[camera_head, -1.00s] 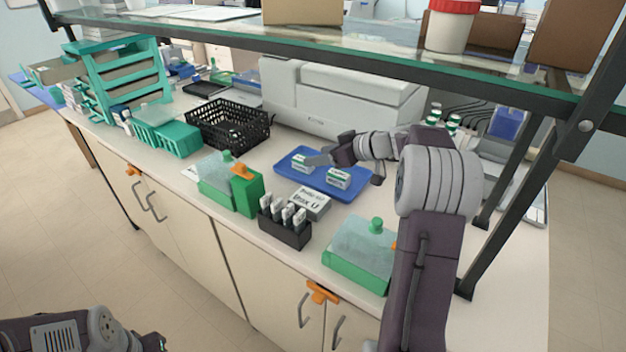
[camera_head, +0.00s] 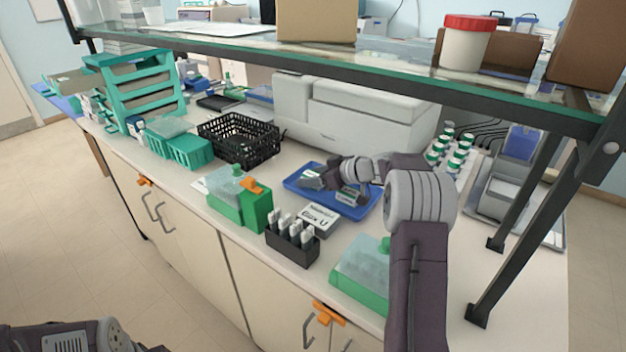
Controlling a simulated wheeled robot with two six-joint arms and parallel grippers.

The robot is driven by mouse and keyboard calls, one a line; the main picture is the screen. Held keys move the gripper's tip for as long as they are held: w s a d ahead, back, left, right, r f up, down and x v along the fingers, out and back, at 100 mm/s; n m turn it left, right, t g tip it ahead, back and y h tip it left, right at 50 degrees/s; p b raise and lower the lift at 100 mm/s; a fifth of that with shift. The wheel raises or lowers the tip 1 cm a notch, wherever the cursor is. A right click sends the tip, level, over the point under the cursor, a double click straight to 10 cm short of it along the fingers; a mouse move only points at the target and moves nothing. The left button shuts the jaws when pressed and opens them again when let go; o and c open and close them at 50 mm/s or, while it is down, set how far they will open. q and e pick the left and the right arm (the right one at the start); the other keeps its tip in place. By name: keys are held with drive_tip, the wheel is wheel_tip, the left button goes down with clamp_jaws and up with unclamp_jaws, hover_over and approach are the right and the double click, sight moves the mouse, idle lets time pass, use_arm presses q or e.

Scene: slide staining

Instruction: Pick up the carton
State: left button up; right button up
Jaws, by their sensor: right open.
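Two small white and green cartons sit on the blue tray (camera_head: 298,186). The left carton (camera_head: 309,173) is partly hidden by my right gripper (camera_head: 313,183). The right carton (camera_head: 346,197) is partly hidden below my right wrist. My right gripper is open, low over the left half of the tray and close to the left carton. I cannot tell whether it touches that carton. A grey-white labelled box (camera_head: 320,220) lies in front of the tray. Only a part of my left arm shows at the lower left; its gripper is out of view.
A black rack of slide holders (camera_head: 292,244), a green box (camera_head: 258,208) and a clear-lidded green box (camera_head: 362,274) stand near the front edge. A black basket (camera_head: 238,138) and a large white machine (camera_head: 350,115) are behind. A glass shelf (camera_head: 380,75) hangs above.

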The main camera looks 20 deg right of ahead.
sight(313, 175)
drive_tip(key=shift+r, duration=0.1)
drive_tip(key=c, duration=0.4)
clamp_jaws()
wheel_tip(313, 175, up, 4)
drive_tip(key=shift+s+a+r+p, duration=0.1)
drive_tip(key=shift+r+p, duration=0.1)
drive_tip(key=shift+p, duration=0.1)
drive_tip(key=s+a+r+b, duration=0.1)
drive_tip(key=s+a+r, duration=0.5)
drive_tip(key=s, duration=0.3)
drive_tip(key=shift+s+a+r+b, duration=0.2)
drive_tip(key=shift+a+b, duration=0.1)
drive_tip(key=shift+a, duration=0.2)
